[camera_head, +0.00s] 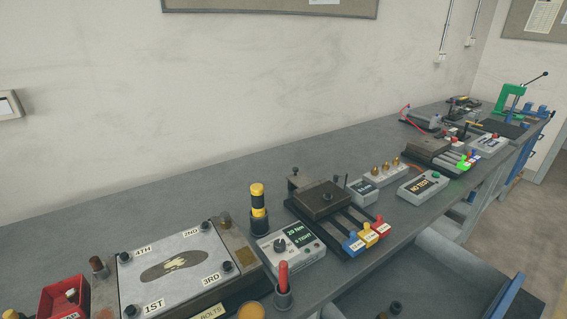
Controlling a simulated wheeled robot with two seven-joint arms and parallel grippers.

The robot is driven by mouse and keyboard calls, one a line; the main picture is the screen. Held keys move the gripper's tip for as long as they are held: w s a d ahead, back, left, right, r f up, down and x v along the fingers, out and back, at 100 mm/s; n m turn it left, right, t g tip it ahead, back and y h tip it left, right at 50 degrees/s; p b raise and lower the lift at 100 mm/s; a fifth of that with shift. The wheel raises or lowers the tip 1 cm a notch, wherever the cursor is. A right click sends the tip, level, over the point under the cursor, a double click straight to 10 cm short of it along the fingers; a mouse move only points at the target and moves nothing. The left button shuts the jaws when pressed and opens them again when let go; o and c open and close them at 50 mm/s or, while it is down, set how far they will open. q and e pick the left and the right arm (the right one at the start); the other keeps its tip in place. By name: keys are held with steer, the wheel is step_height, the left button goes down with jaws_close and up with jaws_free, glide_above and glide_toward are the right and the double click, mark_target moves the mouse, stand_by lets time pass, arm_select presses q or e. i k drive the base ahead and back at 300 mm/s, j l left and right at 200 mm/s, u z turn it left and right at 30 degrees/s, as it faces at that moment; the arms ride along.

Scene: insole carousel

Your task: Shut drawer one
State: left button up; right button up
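No drawer labelled one can be read in the head view. Below the bench's front edge, at the lower right, there is a grey open-topped shape that looks like a pulled-out drawer (440,285), with a blue strip (511,293) along its right side. A few small dark cylindrical things (395,307) show at its lower left. The bottom of the picture cuts it off, so its full extent is hidden. Neither of my grippers is in view.
The long grey bench (185,210) carries a plate with labelled corners (185,263), a torque box (290,250), a block with coloured tags (325,200), a NO TEST box (423,188) and a green press (510,100) at the far end. Floor (510,200) shows at right.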

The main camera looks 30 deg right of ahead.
mark_target(436, 278)
steer(key=z, duration=0.4)
steer(key=k+z, duration=0.1)
steer(key=z, duration=0.75)
steer(key=k+z, duration=0.15)
steer(key=z, duration=0.7)
steer(key=l+z, duration=0.15)
steer(key=z, duration=0.25)
steer(key=k, duration=0.05)
